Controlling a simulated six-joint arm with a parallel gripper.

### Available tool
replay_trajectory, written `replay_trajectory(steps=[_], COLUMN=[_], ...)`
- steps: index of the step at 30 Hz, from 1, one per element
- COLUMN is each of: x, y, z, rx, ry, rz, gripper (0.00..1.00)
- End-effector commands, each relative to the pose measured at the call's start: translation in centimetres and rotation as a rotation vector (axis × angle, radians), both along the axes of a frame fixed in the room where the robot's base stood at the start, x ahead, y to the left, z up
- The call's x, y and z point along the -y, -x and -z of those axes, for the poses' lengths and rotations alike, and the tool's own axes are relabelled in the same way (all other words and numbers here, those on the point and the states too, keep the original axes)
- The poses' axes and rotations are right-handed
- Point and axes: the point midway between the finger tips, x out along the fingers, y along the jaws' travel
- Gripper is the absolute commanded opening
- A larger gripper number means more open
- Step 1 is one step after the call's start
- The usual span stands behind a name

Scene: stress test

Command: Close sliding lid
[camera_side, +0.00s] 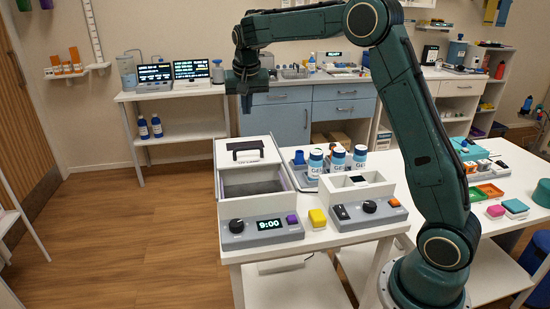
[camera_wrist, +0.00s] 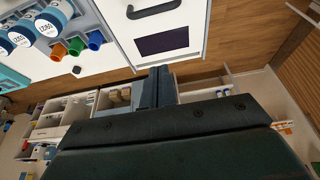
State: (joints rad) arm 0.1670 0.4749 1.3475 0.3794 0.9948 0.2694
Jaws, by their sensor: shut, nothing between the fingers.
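The white box (camera_side: 217,200) stands at the left end of the table in the side view, with its interior (camera_side: 252,187) showing at the front. Its white sliding lid (camera_side: 272,152) covers the rear part and bears a black handle. In the wrist view the lid (camera_wrist: 190,12) shows at the top, with the handle (camera_wrist: 153,10) and a dark rectangular panel (camera_wrist: 165,40). My gripper (camera_side: 246,107) points down above and beyond the back of the box, apart from it. In the wrist view its fingers (camera_wrist: 157,75) are together and empty.
Open floor lies left of the table.

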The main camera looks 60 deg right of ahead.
Motion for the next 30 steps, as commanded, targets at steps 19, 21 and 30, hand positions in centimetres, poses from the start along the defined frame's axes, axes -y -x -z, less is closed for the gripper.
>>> replay_trajectory(steps=[19, 21, 30], x=[2.0, 2.2, 0.9], y=[-1.9, -2.1, -0.8], z=[7.6, 8.5, 9.4], rx=[-0.003, -0.004, -0.001], ry=[-0.001, -0.001, 0.000], rz=[-0.001, 0.000, -0.001], gripper=[0.00, 0.00, 0.00])
